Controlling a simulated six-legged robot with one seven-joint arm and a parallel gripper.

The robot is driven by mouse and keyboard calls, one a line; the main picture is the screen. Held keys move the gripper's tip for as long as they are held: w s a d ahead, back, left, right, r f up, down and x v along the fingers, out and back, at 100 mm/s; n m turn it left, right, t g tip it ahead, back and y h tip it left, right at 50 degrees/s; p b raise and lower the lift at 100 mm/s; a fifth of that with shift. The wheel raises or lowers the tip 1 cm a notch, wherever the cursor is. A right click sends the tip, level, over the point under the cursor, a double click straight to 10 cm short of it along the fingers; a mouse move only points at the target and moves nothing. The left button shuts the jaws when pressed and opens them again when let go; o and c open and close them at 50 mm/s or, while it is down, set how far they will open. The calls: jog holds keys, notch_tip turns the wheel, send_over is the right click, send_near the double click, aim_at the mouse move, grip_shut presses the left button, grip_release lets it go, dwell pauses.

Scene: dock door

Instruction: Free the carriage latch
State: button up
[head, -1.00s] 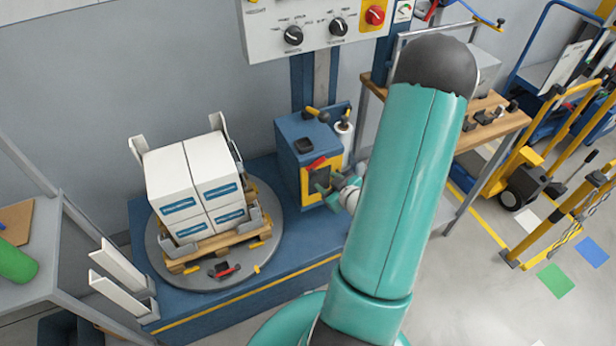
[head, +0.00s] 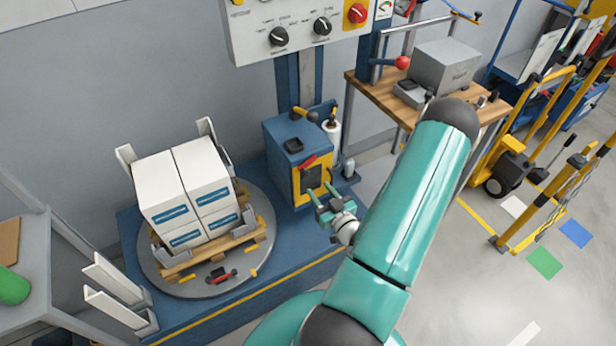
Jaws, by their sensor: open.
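The blue carriage (head: 284,145) stands at the mast, right of the turntable. A red lever (head: 309,162) sits at the top of its yellow-framed front panel (head: 311,181). I cannot tell which of these is the carriage latch. My teal gripper (head: 322,192) is open and empty, just in front of the panel's lower part and below the red lever. Its fingers point at the carriage; whether they touch it is unclear.
A turntable (head: 180,283) holds a pallet of white boxes (head: 187,192) left of the carriage. A white film roll (head: 333,132) stands beside the carriage. A control panel (head: 292,28) hangs above. A wooden workbench (head: 378,96) is at right. Floor at lower right is mostly clear.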

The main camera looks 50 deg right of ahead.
aim_at(307, 174)
jog(key=x, duration=0.7)
jog(key=shift+w, duration=0.25)
grip_shut()
